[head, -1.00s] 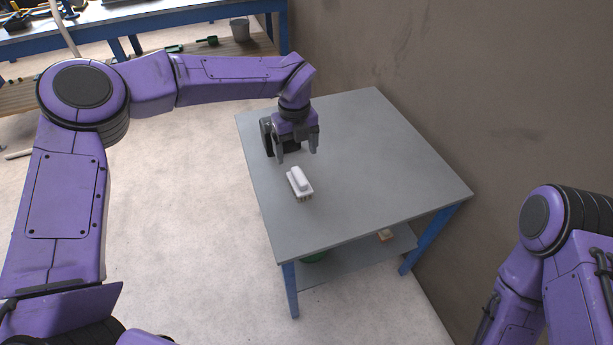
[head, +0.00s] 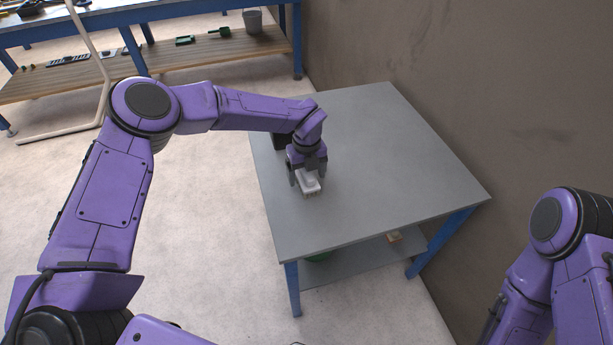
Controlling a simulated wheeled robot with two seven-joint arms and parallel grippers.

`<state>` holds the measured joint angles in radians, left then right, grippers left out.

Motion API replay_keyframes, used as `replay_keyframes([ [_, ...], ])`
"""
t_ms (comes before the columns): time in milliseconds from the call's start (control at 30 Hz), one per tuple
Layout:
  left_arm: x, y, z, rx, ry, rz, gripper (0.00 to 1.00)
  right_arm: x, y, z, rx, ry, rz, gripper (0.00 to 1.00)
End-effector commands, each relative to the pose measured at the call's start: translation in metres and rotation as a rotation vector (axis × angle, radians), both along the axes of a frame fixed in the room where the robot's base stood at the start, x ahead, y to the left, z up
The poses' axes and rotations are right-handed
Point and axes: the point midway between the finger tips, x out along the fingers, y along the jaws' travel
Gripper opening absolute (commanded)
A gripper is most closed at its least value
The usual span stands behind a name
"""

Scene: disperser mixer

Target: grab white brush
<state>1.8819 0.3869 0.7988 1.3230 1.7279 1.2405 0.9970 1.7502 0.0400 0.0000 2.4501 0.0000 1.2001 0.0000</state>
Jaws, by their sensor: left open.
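The white brush (head: 310,186) lies on the grey table (head: 385,160), near its left edge. Its front end with the bristles shows below my left gripper, and its back part is hidden. My left gripper (head: 308,180) points down over the brush, with one finger on either side of it. It is open, and I cannot tell whether the fingers touch the brush. My right arm shows at the lower right, but its gripper is out of view.
The table stands against a brown wall (head: 540,100), and its top is clear right of the brush. A workbench (head: 190,18) with a bucket (head: 253,21) stands at the back left.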

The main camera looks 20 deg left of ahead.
Motion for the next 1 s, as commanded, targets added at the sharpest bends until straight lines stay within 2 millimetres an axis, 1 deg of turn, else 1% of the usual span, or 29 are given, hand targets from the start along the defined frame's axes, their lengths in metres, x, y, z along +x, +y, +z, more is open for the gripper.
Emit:
replay_keyframes([
  [67,0.000,0.000,-0.005,0.000,0.000,0.001,0.83,0.000,0.000,0.001,0.000,0.000,0.000,0.43],
  [233,0.000,0.000,-0.005,-0.001,-0.001,0.002,0.83,0.000,0.000,0.000,0.000,0.000,0.000,0.43],
  [267,0.000,0.000,-0.005,-0.001,-0.001,0.002,0.80,0.000,0.000,0.000,0.000,0.000,0.000,0.43],
  [300,0.000,0.000,-0.005,-0.001,-0.001,0.002,0.67,0.000,0.000,0.000,0.000,0.000,0.000,0.43],
  [367,0.000,0.000,-0.005,-0.001,-0.001,0.002,0.47,0.000,0.000,0.000,0.000,0.000,0.000,0.43],
  [400,0.000,0.000,-0.005,-0.001,-0.001,0.002,0.34,0.000,0.000,0.000,0.000,0.000,0.000,0.43],
  [433,0.000,0.000,-0.005,-0.001,-0.001,0.002,0.24,0.000,0.000,0.000,0.000,0.000,0.000,0.43],
  [467,0.000,0.000,-0.005,-0.001,-0.001,0.002,0.20,0.000,0.000,0.000,0.000,0.000,0.000,0.43],
  [700,0.000,0.000,-0.004,-0.001,-0.001,0.002,0.20,0.000,0.000,0.000,0.000,0.000,0.000,0.43],
  [800,0.000,0.000,-0.001,-0.002,-0.001,0.003,0.20,0.000,0.000,-0.002,0.000,0.000,0.000,0.43],
  [900,0.000,0.000,0.010,-0.003,-0.003,0.003,0.20,0.000,0.000,-0.007,0.000,0.000,0.000,0.43],
  [967,0.001,0.000,0.023,-0.004,-0.005,0.004,0.20,0.000,0.000,-0.012,0.000,0.000,0.000,0.43],
  [1000,-0.004,-0.001,0.033,-0.004,-0.005,0.001,0.20,0.000,0.000,-0.013,0.000,0.000,0.000,0.43],
])
